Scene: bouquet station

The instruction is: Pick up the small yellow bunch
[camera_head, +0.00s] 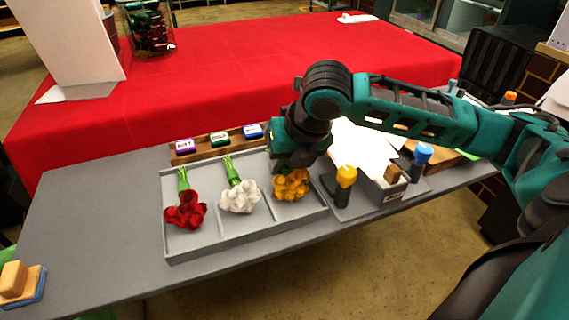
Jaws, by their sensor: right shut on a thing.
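The small yellow bunch (291,185) is in the right compartment of the grey tray (204,251), its blossoms toward the front. My right gripper (290,164) reaches down over its stem end and is shut on it. The arm hides the stems and the fingertips, and I cannot tell whether the bunch is lifted off the tray floor. A white bunch (239,196) lies in the middle compartment and a red bunch (185,209) in the left one, both with green stems pointing back. My left gripper is not in view.
Behind the tray is a wooden rack (203,148) with purple, green and blue blocks.

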